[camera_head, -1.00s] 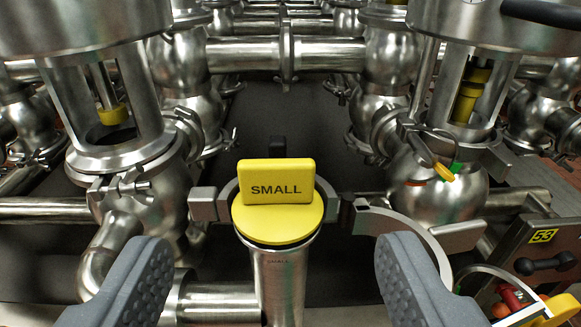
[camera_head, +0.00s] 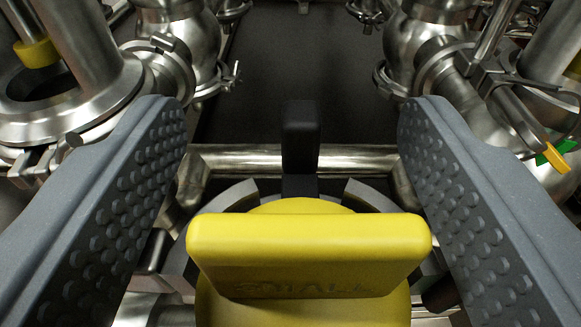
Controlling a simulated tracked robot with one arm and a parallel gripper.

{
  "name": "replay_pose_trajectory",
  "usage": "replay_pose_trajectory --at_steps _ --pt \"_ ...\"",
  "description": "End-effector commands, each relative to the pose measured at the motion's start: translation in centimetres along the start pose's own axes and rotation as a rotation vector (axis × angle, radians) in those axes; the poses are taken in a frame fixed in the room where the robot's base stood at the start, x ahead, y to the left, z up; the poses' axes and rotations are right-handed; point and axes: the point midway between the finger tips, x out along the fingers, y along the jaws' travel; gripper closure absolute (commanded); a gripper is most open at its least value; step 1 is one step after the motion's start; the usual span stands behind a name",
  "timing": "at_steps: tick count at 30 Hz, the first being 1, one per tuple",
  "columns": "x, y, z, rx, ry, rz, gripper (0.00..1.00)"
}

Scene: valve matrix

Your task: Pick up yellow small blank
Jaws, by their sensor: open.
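The yellow small blank (camera_head: 308,247) is at the bottom middle of the head camera view. It has an upright yellow plate-shaped handle with dark "SMALL" lettering, on a round yellow disc. My gripper (camera_head: 290,110) is open, with one grey studded finger on each side of the handle. There is a gap between the handle and each finger, and nothing is held. The fingertips reach past the handle in the picture.
A black upright knob (camera_head: 301,135) stands just behind the blank. A horizontal steel pipe (camera_head: 345,158) runs behind it. Steel valve bodies stand at left (camera_head: 85,90) and right (camera_head: 430,50). The dark floor between is clear.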

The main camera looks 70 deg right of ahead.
Motion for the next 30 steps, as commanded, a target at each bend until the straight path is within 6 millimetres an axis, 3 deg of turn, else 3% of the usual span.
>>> replay_pose_trajectory --at_steps 4,5,9,10,22,30 --pt "0.0 0.0 -0.1 0.000 0.000 0.000 0.39" --pt "0.0 0.0 -0.1 0.000 0.000 0.000 0.45" --pt "0.0 0.0 -0.1 0.000 0.001 0.000 0.84" --pt "0.0 0.0 -0.1 0.000 0.001 0.000 0.87" --pt "-0.1 0.0 -0.5 0.001 0.001 0.000 0.87" --pt "-0.5 0.0 -2.8 0.002 0.002 0.000 0.87"
